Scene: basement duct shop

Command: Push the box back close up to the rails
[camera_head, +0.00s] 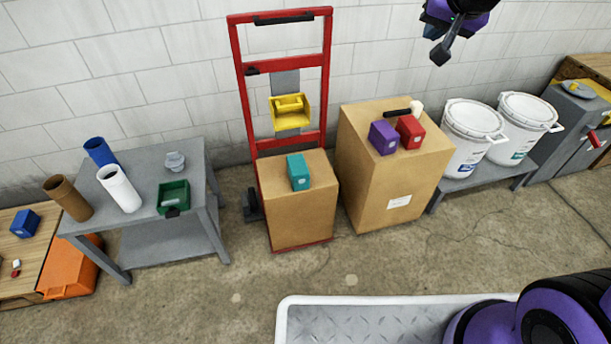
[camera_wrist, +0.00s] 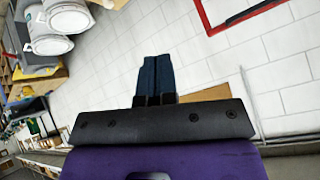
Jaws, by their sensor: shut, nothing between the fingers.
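A brown cardboard box (camera_head: 299,218) stands upright on the foot plate of a red hand truck, in front of its two red rails (camera_head: 243,93). How wide any space is between the box's back and the rails is hard to tell. A small teal box (camera_head: 298,172) lies on top of it. My gripper (camera_head: 440,52) is high at the upper right, well away from the box, above and behind the taller carton. In the wrist view its dark fingers (camera_wrist: 157,76) are together and empty. A red rail corner (camera_wrist: 209,29) shows there too.
A taller carton (camera_head: 383,185) stands right of the hand truck, with a purple box (camera_head: 383,138), a red box (camera_head: 410,132) and a black-handled tool on top. White buckets (camera_head: 472,131) stand further right. A grey table (camera_head: 148,192) is at left.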

